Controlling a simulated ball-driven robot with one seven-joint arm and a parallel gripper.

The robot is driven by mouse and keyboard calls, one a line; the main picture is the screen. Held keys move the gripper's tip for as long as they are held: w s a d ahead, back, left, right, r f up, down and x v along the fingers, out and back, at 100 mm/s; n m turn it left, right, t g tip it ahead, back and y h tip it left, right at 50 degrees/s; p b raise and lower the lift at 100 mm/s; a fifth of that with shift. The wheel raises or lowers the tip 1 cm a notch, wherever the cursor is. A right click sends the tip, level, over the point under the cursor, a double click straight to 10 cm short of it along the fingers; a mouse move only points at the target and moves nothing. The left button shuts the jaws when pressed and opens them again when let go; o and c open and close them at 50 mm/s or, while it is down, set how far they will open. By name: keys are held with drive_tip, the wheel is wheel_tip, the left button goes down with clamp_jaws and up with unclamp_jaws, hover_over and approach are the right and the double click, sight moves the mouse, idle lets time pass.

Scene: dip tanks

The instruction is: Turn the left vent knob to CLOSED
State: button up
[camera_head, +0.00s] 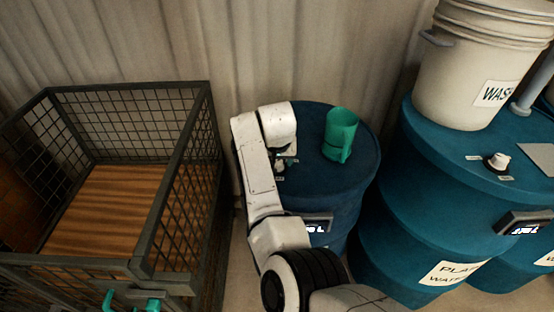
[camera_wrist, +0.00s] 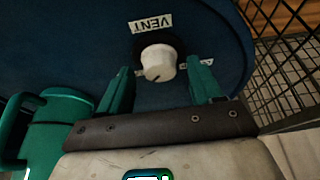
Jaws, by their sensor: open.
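The left vent knob (camera_wrist: 158,62) is white and round, on top of the left blue drum (camera_head: 310,115), beside an upside-down VENT label (camera_wrist: 151,24). A dark mark shows on its near side in the wrist view. Small labels lie on both sides of it, partly covered by my fingers, and I cannot read them. My gripper (camera_wrist: 158,68) is open, with one green finger on each side of the knob. In the head view my gripper (camera_head: 283,164) is over the drum's left part and hides the knob.
A green mug (camera_head: 340,135) stands on the same drum, right of my gripper. A wire-mesh crate (camera_head: 150,200) is at left. Another blue drum (camera_head: 400,200) at right carries a white bucket (camera_head: 465,75) and another white knob (camera_head: 497,161).

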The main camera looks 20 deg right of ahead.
drive_tip(key=shift+w+f, duration=0.1)
drive_tip(key=shift+f, duration=0.2)
drive_tip(key=shift+c, duration=0.2)
drive_tip(key=c, duration=1)
